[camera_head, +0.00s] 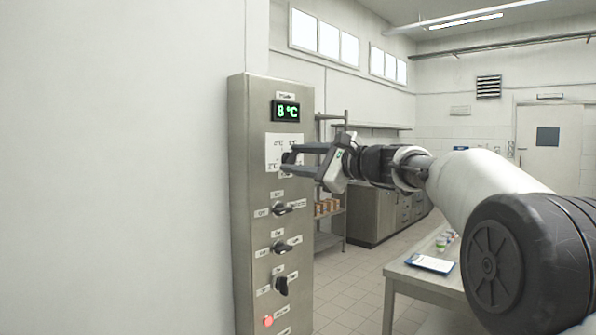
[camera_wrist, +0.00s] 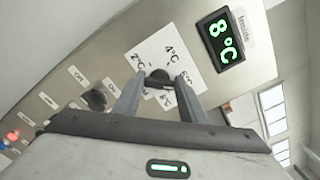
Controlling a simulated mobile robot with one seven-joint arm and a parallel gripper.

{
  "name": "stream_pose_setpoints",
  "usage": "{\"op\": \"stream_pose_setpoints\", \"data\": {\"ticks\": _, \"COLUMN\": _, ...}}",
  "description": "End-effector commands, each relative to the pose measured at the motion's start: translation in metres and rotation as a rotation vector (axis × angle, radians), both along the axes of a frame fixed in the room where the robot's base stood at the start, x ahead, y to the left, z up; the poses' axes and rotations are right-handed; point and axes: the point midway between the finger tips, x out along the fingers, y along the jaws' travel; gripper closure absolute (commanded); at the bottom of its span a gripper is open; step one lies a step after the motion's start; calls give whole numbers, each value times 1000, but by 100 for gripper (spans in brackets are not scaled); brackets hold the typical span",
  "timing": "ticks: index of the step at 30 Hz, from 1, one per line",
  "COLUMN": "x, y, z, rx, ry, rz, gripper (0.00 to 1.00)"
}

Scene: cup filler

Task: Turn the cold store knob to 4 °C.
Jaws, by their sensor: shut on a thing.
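The cold store knob (camera_wrist: 158,77) is a black knob on a white dial plate (camera_wrist: 180,52) with temperature marks. The 2 °C and 4 °C marks read in the wrist view; other marks are partly hidden by my fingers. In the head view the knob (camera_head: 290,158) is on the upper panel. My gripper (camera_head: 297,157) is shut on the knob, with its fingers on either side of it; the fingers also show in the wrist view (camera_wrist: 156,92). The green display (camera_head: 287,111) above the dial reads 8 °C, also in the wrist view (camera_wrist: 220,41).
The steel control panel (camera_head: 241,200) carries several black switches below, among them one (camera_head: 283,209) just under the dial, and a red button (camera_head: 268,321) near the bottom. A table (camera_head: 400,272) with a clipboard (camera_head: 430,264) stands at the right.

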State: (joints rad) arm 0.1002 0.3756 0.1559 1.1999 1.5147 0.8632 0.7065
Motion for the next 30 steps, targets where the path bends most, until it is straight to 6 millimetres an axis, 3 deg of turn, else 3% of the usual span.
{"op": "stream_pose_setpoints", "data": {"ticks": 30, "x": 0, "y": 0, "z": -7, "rx": -584, "ry": -748, "rz": -1, "gripper": 85}}
